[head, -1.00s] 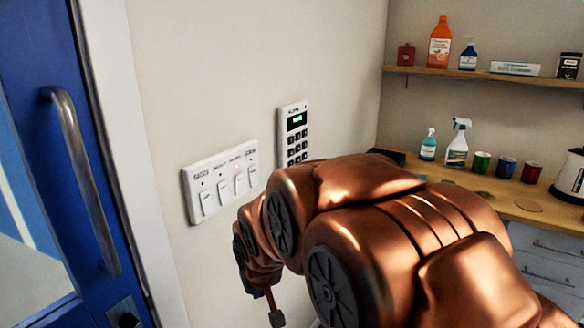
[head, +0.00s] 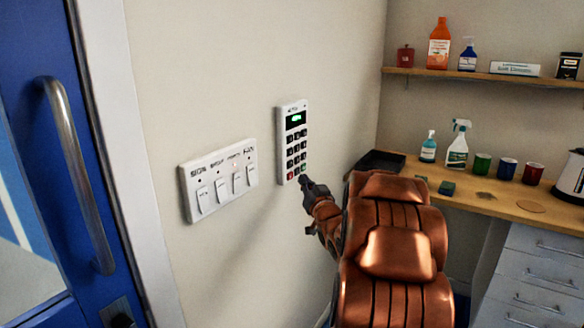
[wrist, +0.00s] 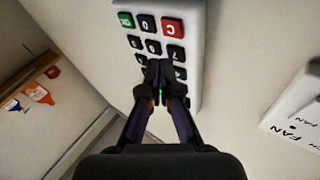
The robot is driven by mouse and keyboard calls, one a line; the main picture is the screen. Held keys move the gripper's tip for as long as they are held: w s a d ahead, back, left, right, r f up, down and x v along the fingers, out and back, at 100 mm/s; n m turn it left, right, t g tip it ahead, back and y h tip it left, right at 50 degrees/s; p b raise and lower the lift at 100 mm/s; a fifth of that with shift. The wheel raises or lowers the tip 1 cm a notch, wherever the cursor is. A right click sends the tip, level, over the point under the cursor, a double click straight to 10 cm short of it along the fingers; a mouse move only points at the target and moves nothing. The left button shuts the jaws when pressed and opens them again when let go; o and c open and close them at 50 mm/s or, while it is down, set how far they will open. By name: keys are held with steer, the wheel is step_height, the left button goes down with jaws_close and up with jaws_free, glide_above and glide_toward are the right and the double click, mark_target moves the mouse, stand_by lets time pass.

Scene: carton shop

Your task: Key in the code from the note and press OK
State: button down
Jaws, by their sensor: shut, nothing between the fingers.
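The keypad (head: 279,149) is a white upright unit on the wall with dark keys and a small display (head: 296,119) showing green characters too small to read. Its green OK key (wrist: 126,20) and red C key (wrist: 173,26) show in the wrist view, where the keypad appears upside down. My gripper (head: 303,180) is at the keypad's lower right in the head view. In the wrist view its closed, empty fingertips (wrist: 158,66) overlap the middle of the number keys and hide some. I cannot tell whether they touch. I see no note in either view.
A white switch panel (head: 218,180) with several rocker switches is left of the keypad. A blue door with a metal handle (head: 76,170) stands at far left.

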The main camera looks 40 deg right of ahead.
mark_target(290, 164)
steer(key=s+d+r+t+h, duration=0.1)
steer(key=s+d+r+t, duration=0.1)
steer(key=s+d+t, duration=0.1)
steer(key=shift+s+d+r+m+t, duration=0.35)
steer(key=shift+s+d, duration=0.3)
steer(key=shift+s, duration=0.35)
steer(key=w+a, duration=0.2)
steer(key=w, duration=0.6)
steer(key=shift+w+a+p, duration=0.25)
steer(key=shift+p, duration=0.2)
steer(key=shift+w+a, duration=0.1)
steer(key=shift+w, duration=0.05)
stand_by(0.7)
steer(key=shift+w+a+b, duration=0.1)
steer(key=shift+w+b, duration=0.15)
steer(key=shift+b, duration=0.2)
